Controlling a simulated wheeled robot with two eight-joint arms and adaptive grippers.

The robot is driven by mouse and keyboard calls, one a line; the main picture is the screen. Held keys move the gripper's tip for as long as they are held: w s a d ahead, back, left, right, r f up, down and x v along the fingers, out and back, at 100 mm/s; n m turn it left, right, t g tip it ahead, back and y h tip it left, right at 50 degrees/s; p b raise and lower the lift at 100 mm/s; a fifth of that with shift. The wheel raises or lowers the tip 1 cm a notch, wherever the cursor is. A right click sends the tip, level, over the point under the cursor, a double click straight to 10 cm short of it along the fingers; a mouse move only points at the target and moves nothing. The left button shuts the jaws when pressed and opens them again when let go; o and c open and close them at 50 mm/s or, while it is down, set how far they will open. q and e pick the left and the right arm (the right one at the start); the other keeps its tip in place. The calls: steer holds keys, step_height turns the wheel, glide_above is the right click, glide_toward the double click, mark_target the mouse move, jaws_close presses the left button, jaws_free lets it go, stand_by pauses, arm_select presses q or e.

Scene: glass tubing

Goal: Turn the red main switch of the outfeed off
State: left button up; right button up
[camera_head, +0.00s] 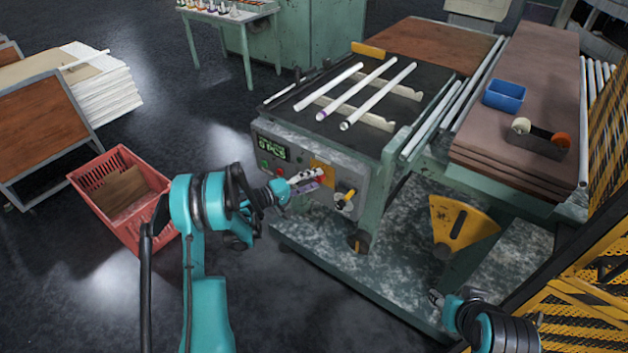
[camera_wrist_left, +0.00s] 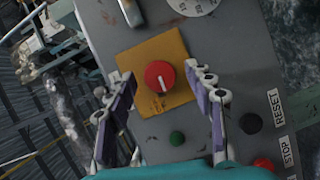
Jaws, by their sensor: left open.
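The red main switch (camera_wrist_left: 160,76) is a round red knob on a yellow plate (camera_wrist_left: 178,45), seen in the left wrist view. Its white mark points toward the bottom of that picture. My left gripper (camera_wrist_left: 161,80) is open, its purple-padded fingers on either side of the knob, with visible gaps. In the head view my left gripper (camera_head: 306,181) is in front of the outfeed's control panel (camera_head: 373,183); it hides the knob, and part of the yellow plate (camera_head: 322,167) shows. My right gripper (camera_head: 436,298) is small at the lower right; its opening is unclear.
A green button (camera_wrist_left: 177,138), a black button (camera_wrist_left: 250,123) and a red button (camera_wrist_left: 263,164) sit near the switch. Glass tubes (camera_head: 378,94) lie on top. A red crate (camera_head: 88,183) stands left.

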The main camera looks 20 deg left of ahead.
arm_select(q)
steer(key=v, duration=1.1)
steer(key=shift+s, duration=0.2)
steer(key=shift+a, duration=0.15)
steer(key=s+d+r+m+g+y, duration=0.1)
steer(key=s+d+r+g+y, duration=0.1)
steer(key=s+d+r, duration=0.3)
steer(key=s+d+r+m+g+y, duration=0.2)
steer(key=s+d+r+g+y, duration=0.1)
steer(key=d, duration=0.4)
steer(key=s+r+m+y, duration=0.2)
steer(key=s+m+y, duration=0.2)
steer(key=s, duration=1.5)
steer(key=shift+s+m+y, duration=0.3)
steer(key=shift+s+y, duration=0.05)
steer(key=shift+y, duration=0.75)
